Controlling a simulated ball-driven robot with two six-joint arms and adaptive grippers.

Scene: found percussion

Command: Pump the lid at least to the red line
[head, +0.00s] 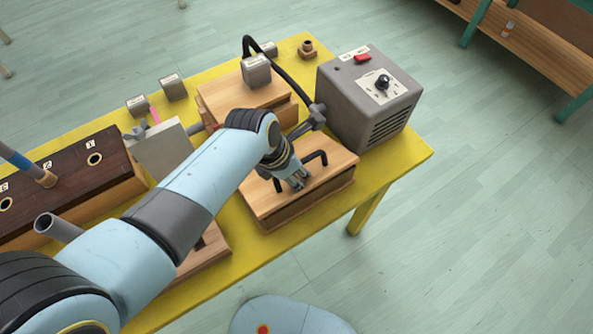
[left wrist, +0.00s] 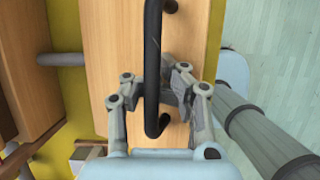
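The wooden lid (head: 335,168) tops a low wooden box at the table's right front. A black bar handle (head: 318,154) stands on it. The lid's pale wood also shows in the left wrist view (left wrist: 105,50). My left gripper (head: 299,182) is over the lid at the handle. In the left wrist view its fingers (left wrist: 158,92) lie on both sides of the handle bar (left wrist: 153,45) and look shut on it. The lid looks low on its box. I cannot make out a red line. My right gripper is not in view.
A grey box with a red switch (head: 362,58) and a knob stands behind the lid to the right. A black hose (head: 290,78) arches behind. The yellow table's (head: 405,165) right corner is clear.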

